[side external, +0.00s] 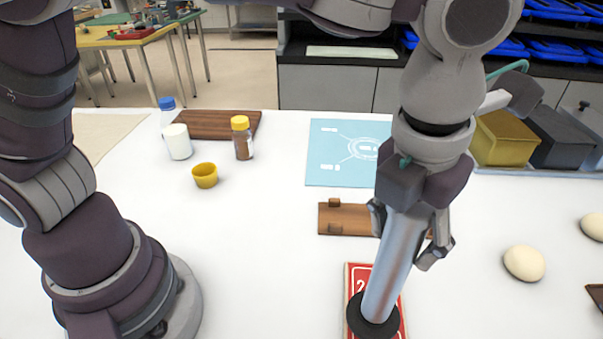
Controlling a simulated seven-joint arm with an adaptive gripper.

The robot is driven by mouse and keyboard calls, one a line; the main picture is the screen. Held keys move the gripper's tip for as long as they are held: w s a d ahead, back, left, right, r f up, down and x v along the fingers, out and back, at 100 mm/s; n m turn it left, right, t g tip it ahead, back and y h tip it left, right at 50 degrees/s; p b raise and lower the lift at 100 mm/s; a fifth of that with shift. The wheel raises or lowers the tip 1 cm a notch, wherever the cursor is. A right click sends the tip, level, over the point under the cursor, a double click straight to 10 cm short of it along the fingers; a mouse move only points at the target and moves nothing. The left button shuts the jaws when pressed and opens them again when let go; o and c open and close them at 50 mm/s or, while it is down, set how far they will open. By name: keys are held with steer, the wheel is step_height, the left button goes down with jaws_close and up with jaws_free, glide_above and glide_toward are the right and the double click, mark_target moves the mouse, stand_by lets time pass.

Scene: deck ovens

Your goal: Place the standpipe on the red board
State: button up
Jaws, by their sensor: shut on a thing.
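The standpipe (393,265) is a silver metal tube with a wide black disc at its lower end. My gripper (412,228) is shut on the upper part of the tube and points down. The tube is slightly tilted, with its top leaning right. The red board (357,279) has white markings and lies on the white table at the front centre. The black disc overlaps the board in the picture and hides part of it. I cannot tell whether the disc touches the board or hangs just above it.
Behind the gripper lie a wooden piece with pegs (345,219) and a light blue mat (335,155). Pale egg-like balls (524,263) are at right. Bins (503,138) line the back right.

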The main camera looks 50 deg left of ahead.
steer(key=shift+w+d, duration=0.25)
steer(key=shift+w, duration=0.05)
steer(key=shift+w+d+f, duration=0.1)
steer(key=shift+f, duration=1.85)
steer(key=o, duration=1.3)
